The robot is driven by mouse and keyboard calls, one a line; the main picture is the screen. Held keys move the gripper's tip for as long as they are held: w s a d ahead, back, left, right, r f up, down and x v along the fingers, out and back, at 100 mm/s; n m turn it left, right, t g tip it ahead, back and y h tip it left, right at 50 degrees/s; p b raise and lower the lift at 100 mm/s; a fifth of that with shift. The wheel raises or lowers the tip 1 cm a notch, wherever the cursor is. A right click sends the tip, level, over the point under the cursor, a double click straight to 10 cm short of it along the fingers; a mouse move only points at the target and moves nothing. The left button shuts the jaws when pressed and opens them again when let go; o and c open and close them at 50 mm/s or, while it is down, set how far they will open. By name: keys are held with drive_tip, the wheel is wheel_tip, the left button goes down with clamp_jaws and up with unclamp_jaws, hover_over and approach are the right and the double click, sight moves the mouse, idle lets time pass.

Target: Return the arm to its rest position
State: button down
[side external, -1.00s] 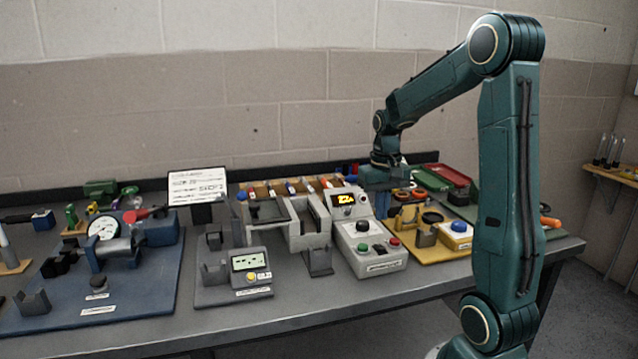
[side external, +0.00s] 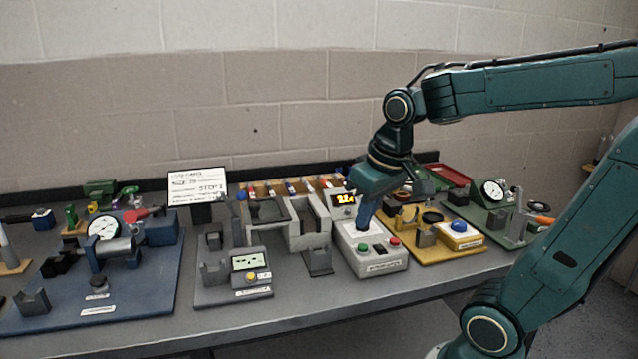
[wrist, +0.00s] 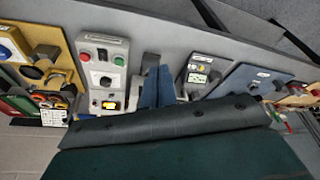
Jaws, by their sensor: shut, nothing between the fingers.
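My gripper (side external: 364,220) hangs fingers-down at the right half of the bench, in front of the white control box (side external: 377,265) in the side view. Its blue fingers are together with nothing between them. In the wrist view my gripper (wrist: 157,88) shows as two blue fingers side by side, between the control box (wrist: 104,62) and the small grey meter unit (wrist: 200,72). The fingers look clear of both, but the exact height above the bench is hard to tell. My forearm reaches in from the right, nearly level.
A yellow board (side external: 447,250) and a green board with a gauge (side external: 493,190) lie to the right. A grey cradle fixture (side external: 308,240) and the meter unit (side external: 250,265) stand left of the box. A blue board (side external: 150,295) fills the far left. The space above the bench's left side is free.

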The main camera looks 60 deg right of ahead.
drive_tip(key=s+a+n+t+y, duration=0.1)
drive_tip(key=s+a+n+t, duration=0.1)
drive_tip(key=s+a, duration=0.3)
drive_tip(key=shift+s+a+r+n, duration=0.2)
drive_tip(key=shift+s+a+n, duration=0.15)
drive_tip(key=shift+a+n, duration=0.5)
drive_tip(key=shift+w+a, duration=0.1)
